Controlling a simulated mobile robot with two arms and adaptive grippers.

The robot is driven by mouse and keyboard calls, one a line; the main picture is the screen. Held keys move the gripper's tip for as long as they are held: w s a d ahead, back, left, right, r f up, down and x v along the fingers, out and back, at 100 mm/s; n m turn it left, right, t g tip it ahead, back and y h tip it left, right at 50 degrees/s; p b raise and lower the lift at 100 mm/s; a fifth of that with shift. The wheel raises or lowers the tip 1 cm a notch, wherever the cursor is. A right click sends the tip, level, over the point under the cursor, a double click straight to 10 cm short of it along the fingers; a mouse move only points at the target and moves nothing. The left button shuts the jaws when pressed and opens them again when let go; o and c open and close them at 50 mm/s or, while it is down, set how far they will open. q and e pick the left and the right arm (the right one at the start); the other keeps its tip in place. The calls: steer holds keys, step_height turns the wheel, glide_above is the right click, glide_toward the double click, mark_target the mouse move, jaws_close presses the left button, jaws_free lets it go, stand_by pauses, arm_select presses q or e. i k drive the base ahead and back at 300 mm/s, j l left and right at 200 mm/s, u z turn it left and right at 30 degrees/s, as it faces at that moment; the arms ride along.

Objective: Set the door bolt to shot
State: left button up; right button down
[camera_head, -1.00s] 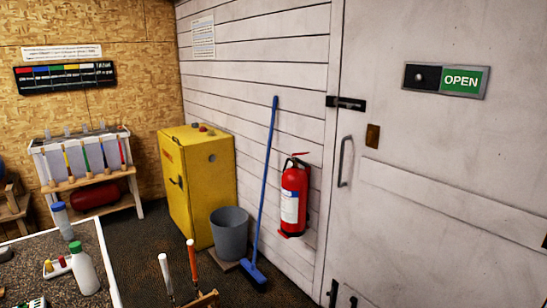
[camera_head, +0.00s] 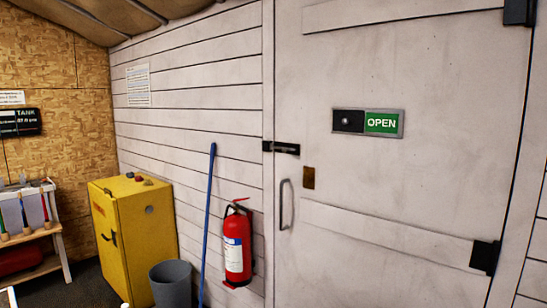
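The door bolt (camera_head: 281,147) is a small black fitting at the left edge of the pale door (camera_head: 400,190), at the seam with the plank wall. It is too small to tell how far its bar reaches across. A sliding sign (camera_head: 368,123) on the door reads OPEN on green, with a black slider part at its left. A metal pull handle (camera_head: 285,204) and a brown plate (camera_head: 308,177) are below the bolt. Neither of my grippers is in view.
A red fire extinguisher (camera_head: 238,245) hangs on the wall left of the door. A blue broom (camera_head: 208,215) leans beside it. A grey bin (camera_head: 170,285) and a yellow cabinet (camera_head: 135,240) stand further left.

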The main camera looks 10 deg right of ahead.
mark_target(284, 149)
steer(key=i+l+u, duration=0.1)
steer(key=u, duration=0.25)
steer(key=l+u, duration=0.15)
steer(key=u, duration=0.25)
steer(key=l+u, duration=0.2)
steer(key=u, duration=0.15)
steer(key=i+l+u, duration=0.1)
steer(key=l+u, duration=0.15)
steer(key=u, duration=0.2)
steer(key=l+u, duration=0.3)
steer(key=u, duration=0.15)
steer(key=i+l+u, duration=0.1)
steer(key=l+u, duration=0.2)
steer(key=u, duration=0.15)
steer(key=l+u, duration=0.3)
steer(key=u, duration=0.2)
steer(key=l+u, duration=0.35)
steer(key=l, duration=0.25)
steer(key=l+z, duration=0.15)
steer(key=z, duration=0.3)
steer(key=l+z, duration=0.1)
steer(key=z, duration=0.4)
steer(key=i+j, duration=0.05)
